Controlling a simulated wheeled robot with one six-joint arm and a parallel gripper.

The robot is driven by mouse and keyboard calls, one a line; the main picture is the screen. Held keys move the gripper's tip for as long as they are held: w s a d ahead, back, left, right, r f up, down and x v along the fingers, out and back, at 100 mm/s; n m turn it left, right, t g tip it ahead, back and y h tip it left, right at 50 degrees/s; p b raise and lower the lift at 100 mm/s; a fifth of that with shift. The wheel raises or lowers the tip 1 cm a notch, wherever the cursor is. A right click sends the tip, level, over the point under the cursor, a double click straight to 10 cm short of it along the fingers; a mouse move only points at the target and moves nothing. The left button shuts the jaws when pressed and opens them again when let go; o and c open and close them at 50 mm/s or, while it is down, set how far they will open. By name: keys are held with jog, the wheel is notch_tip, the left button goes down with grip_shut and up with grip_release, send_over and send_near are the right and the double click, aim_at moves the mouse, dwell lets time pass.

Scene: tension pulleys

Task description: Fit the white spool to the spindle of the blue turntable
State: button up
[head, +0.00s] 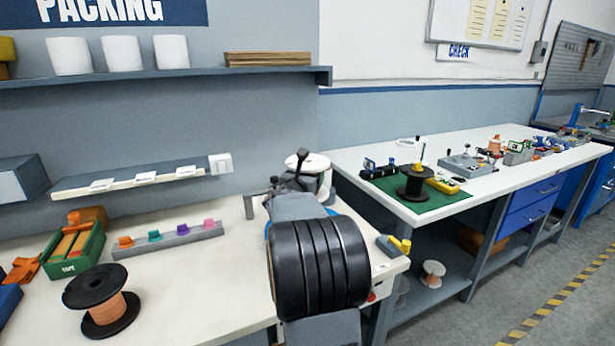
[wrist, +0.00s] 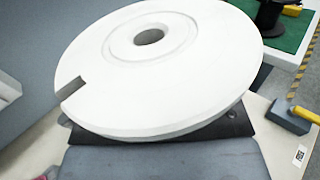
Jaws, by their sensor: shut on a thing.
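The white spool (head: 312,161) is at the back of the packing bench, partly behind my gripper (head: 298,180). In the wrist view the white spool (wrist: 205,65) fills most of the picture. Its broad round flange has a centre hole and a dark notch at the left edge. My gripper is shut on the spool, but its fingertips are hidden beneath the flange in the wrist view. Blue slivers beside my arm (head: 331,212) may be the blue turntable; my arm hides most of that area. The spindle is not visible, and I cannot tell whether the spool touches anything below.
A black spool with copper wire (head: 103,300), a green box (head: 74,252) and a grey rack of coloured pieces (head: 168,239) occupy the bench's left side. A grey block with a yellow piece (head: 394,246) is at its right edge. A second bench (head: 460,190) stands right.

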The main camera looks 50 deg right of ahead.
jog(key=shift+f, duration=0.1)
jog(key=shift+f+b, duration=1.05)
jog(key=shift+b, duration=0.35)
jog(key=shift+f+b, duration=0.65)
jog(key=shift+b, duration=0.3)
jog(key=shift+f+b, duration=1.05)
jog(key=shift+b, duration=0.1)
jog(key=shift+f+b, duration=0.4)
jog(key=shift+b, duration=0.25)
dwell(0.7)
jog(key=shift+f+b, duration=1.05)
jog(key=shift+b, duration=0.1)
jog(key=shift+f+b, duration=0.4)
jog(key=shift+b, duration=0.2)
dwell(0.5)
jog(key=shift+f+b, duration=1.1)
jog(key=shift+b, duration=0.1)
